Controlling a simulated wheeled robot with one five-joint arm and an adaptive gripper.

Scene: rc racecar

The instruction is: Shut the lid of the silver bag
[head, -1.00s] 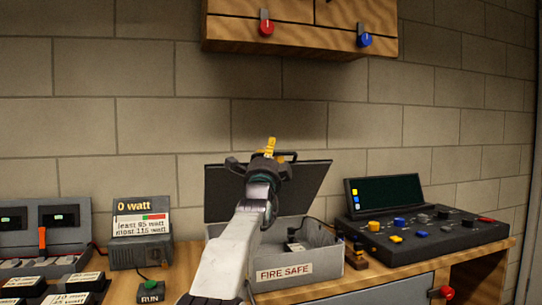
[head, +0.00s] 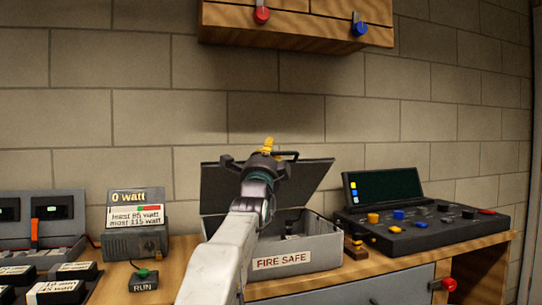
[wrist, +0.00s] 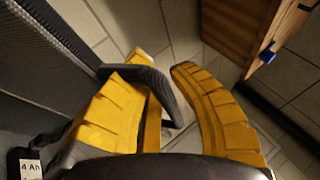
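The silver bag (head: 326,250), a grey box labelled FIRE SAFE, stands on the bench in the head view. Its dark lid (head: 312,180) is raised, leaning up at the back. My gripper (head: 268,146) is at the lid's upper edge, partly hiding it. In the wrist view the yellow fingers of my gripper (wrist: 164,66) are apart. A dark strap or handle (wrist: 152,80) crosses the left finger and reaches into the gap; the right finger looks clear of it. The lid (wrist: 45,65) fills the left side there. My arm hides part of the bag's opening.
A black control console (head: 430,220) stands right of the bag. A watt meter (head: 138,225) and a RUN button (head: 143,280) are at left, with several labelled packs. A wooden wall cupboard (head: 300,20) hangs above. A labelled block (wrist: 28,165) shows in the wrist view.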

